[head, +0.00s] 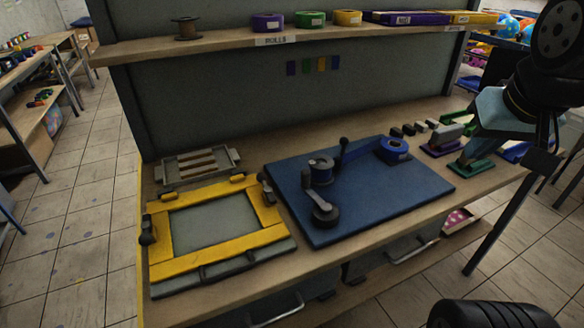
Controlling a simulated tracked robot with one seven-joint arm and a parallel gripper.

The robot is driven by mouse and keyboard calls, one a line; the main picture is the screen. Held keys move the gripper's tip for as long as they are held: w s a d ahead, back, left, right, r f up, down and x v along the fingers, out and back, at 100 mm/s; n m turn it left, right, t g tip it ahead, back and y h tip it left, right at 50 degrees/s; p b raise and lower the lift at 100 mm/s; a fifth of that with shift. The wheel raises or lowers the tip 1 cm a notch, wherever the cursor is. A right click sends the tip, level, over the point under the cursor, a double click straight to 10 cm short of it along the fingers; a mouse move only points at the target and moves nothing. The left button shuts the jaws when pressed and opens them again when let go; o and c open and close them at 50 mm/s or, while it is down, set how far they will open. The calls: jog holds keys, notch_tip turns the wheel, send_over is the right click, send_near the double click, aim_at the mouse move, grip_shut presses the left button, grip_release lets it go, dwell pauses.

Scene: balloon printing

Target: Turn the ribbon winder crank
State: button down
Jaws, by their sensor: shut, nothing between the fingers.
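The ribbon winder sits on a blue board (405,200) on the bench. It has a dark upright spool (320,168) and a blue ribbon roll (393,150) at the back right. A second dark arm ends in a round knob (325,213) at the front left. I cannot tell which is the crank. My gripper (546,128) is at the right, pointing down, well apart from the winder. It is shut and empty; its fingertips are dark and hard to make out.
A yellow frame press (158,240) stands left of the board, with a slatted grey rack (195,168) behind it. Stampers with purple (436,152) and green (470,168) bases stand at the right, near my arm. A shelf (215,45) with rolls overhangs the back.

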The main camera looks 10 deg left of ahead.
jog(key=w+a+f+n+g+h, duration=0.2)
jog(key=w+a+n, duration=0.2)
jog(key=a+n, duration=0.6)
jog(key=w+a+f+n+g+h, duration=0.15)
jog(key=w+a+n, duration=0.45)
jog(key=n, duration=0.7)
jog(key=s+a+f+n+t+h, duration=0.2)
jog(key=s+a+f+n, duration=0.15)
jog(key=a+n, duration=0.75)
jog(key=s+a+f+n+t+h, duration=0.15)
jog(key=a+f+n, duration=0.35)
jog(key=a+n, duration=0.65)
jog(key=w+d+f+m, duration=0.1)
jog(key=f, duration=0.1)
jog(key=w+d+f, duration=0.2)
jog(key=w+d+f+m, duration=0.1)
jog(key=f, duration=0.2)
jog(key=shift+w+d+m+h, duration=0.15)
jog(key=shift+m+h, duration=0.2)
jog(key=shift+h, duration=0.05)
jog(key=shift+w+d, duration=0.5)
jog(key=shift+d, duration=0.25)
jog(key=shift+w+d, duration=0.5)
jog(key=shift+d, duration=0.2)
